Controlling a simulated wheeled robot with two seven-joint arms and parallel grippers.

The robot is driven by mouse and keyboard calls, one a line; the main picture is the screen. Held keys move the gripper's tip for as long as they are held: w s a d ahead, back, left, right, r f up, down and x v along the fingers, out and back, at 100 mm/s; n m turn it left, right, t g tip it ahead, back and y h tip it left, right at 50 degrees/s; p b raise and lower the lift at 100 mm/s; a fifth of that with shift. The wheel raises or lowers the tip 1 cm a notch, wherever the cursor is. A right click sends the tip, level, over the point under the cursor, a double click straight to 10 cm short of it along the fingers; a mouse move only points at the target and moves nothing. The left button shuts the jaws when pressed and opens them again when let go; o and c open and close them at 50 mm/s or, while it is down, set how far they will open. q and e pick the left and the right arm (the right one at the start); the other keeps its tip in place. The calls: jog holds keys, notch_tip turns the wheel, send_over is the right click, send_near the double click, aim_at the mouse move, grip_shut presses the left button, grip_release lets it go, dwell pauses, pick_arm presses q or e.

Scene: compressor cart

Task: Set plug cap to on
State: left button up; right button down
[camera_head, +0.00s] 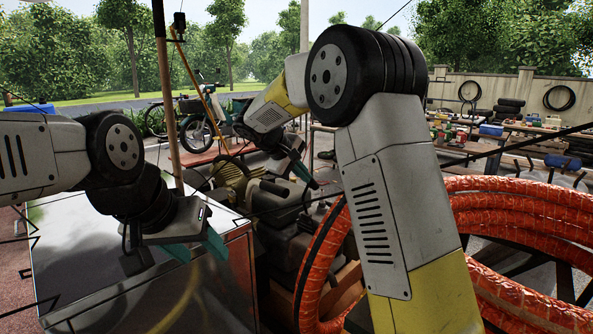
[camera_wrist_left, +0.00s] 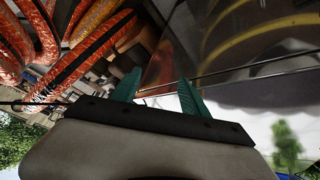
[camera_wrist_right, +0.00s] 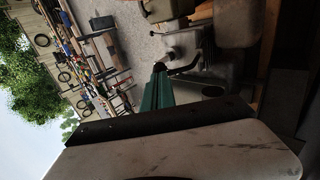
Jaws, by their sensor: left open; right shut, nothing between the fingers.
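A small dark elbow-shaped piece (camera_wrist_right: 184,69), which looks like the plug cap, sits against the grey engine (camera_wrist_right: 214,62) in the right wrist view. I cannot tell whether it is seated on a plug. My right gripper (camera_wrist_right: 159,71) is shut and empty, its teal fingertips just left of that piece; I cannot tell if they touch. In the head view the right gripper (camera_head: 302,169) is over the engine area, and the cap cannot be made out there. My left gripper (camera_head: 197,246) is open and empty beside the shiny metal box; its spread fingers show in the left wrist view (camera_wrist_left: 158,91).
The shiny metal box (camera_head: 85,232) fills the lower left. Thick orange hoses (camera_head: 520,208) are coiled at the right and front. A brass-coloured machine part (camera_head: 236,181) is beyond the box. Workbenches (camera_head: 530,137) and bicycles stand farther back.

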jog(key=shift+w+d, duration=0.1)
jog(key=shift+d, duration=0.05)
dwell(0.3)
jog(key=shift+w+d+g+y, duration=0.35)
jog(key=shift+g+y, duration=0.05)
jog(key=w+d+g+y, duration=0.2)
jog(key=w+d, duration=0.1)
jog(key=shift+f+g+y, duration=0.3)
jog(key=shift+f, duration=0.05)
jog(key=shift+w+d+f, duration=0.8)
jog(key=shift+w+d, duration=0.3)
jog(key=shift+w+d+f, duration=0.3)
jog(key=shift+f, duration=0.15)
